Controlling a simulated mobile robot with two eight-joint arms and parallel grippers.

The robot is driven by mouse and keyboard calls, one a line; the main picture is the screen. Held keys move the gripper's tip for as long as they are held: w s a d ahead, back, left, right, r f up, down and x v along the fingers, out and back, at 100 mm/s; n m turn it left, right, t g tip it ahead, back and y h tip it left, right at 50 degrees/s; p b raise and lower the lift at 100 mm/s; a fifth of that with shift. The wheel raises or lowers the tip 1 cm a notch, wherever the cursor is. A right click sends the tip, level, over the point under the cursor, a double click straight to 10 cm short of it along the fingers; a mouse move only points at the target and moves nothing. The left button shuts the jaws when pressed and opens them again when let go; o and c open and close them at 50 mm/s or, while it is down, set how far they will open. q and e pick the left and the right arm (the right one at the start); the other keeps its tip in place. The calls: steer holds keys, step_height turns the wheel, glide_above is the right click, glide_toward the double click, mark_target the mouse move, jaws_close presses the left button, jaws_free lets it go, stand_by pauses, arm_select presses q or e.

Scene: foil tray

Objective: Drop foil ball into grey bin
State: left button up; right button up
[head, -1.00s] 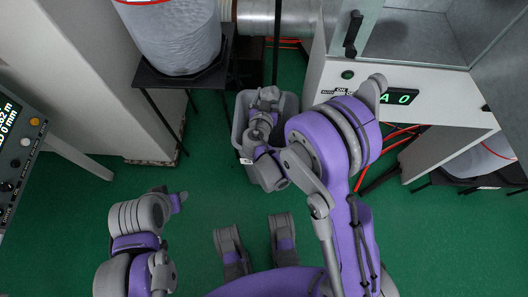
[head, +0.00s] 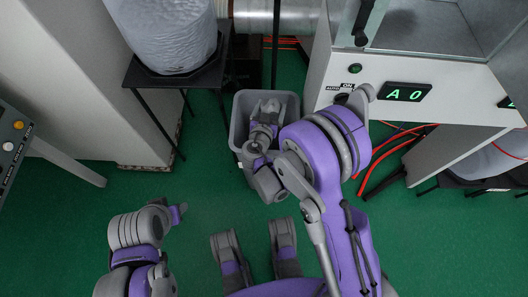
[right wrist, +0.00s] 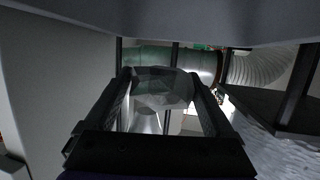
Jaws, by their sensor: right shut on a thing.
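The grey bin (head: 239,122) stands on the green floor near the middle of the head view, beside the white machine. My right gripper (head: 267,104) is over the bin's opening in that view and hides part of its inside. In the right wrist view my right gripper (right wrist: 160,76) is shut on the foil ball (right wrist: 158,90), a grey, faceted lump between its two dark fingers. The ball cannot be made out in the head view.
A white machine (head: 340,80) with a green "A 0" display (head: 405,93) stands right of the bin. A black stand (head: 180,72) with a grey bagged container (head: 165,35) is at the left. Red cables (head: 385,160) lie on the floor at right. Green floor is clear in front.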

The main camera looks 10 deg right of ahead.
steer(key=o, duration=1.1)
steer(key=shift+r, duration=0.1)
steer(key=p+v, duration=0.1)
steer(key=v, duration=0.9)
steer(key=shift+s+a+r, duration=0.1)
steer(key=shift+s+a, duration=0.15)
steer(key=shift+s, duration=0.1)
